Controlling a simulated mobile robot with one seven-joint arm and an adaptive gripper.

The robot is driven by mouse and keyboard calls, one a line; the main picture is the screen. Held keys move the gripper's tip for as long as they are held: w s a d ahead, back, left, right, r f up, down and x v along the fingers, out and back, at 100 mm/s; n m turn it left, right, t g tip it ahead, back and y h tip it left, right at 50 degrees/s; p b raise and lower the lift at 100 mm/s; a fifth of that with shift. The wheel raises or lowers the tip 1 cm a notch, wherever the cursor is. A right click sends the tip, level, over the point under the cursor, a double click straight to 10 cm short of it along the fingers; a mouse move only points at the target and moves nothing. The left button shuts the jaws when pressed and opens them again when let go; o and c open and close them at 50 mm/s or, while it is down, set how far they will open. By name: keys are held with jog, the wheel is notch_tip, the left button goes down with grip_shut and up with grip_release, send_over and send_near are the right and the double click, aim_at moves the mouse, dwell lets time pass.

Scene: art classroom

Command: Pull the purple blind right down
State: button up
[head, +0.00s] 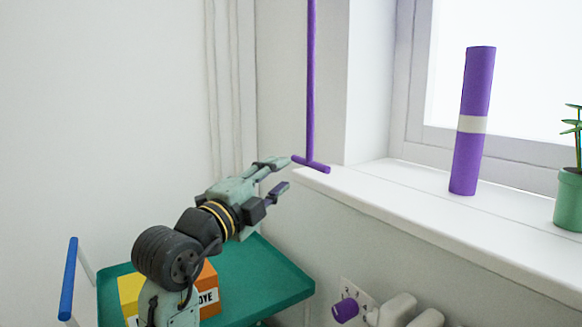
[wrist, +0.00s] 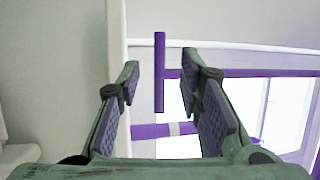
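A thin purple rod (head: 311,80) hangs down from above and ends in a short purple crossbar (head: 311,164) at the inner corner of the windowsill. My gripper (head: 284,174) is open just left of the crossbar. In the wrist view the crossbar (wrist: 160,72) stands between the fingertips of my gripper (wrist: 162,68), with clear space to each finger, and the rod (wrist: 240,73) runs off to the right. I cannot tell how far ahead of the fingertips it is. The blind's cloth cannot be made out for certain in either view.
A purple tube (head: 472,125) with a pale band stands on the white windowsill (head: 410,205), beside a potted plant (head: 568,200). Below are a green-topped trolley (head: 262,282) with boxes and a blue handle (head: 68,280), and a wall socket with plugs (head: 352,302).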

jog(key=shift+v, duration=1.65)
jog(key=shift+c, duration=0.3)
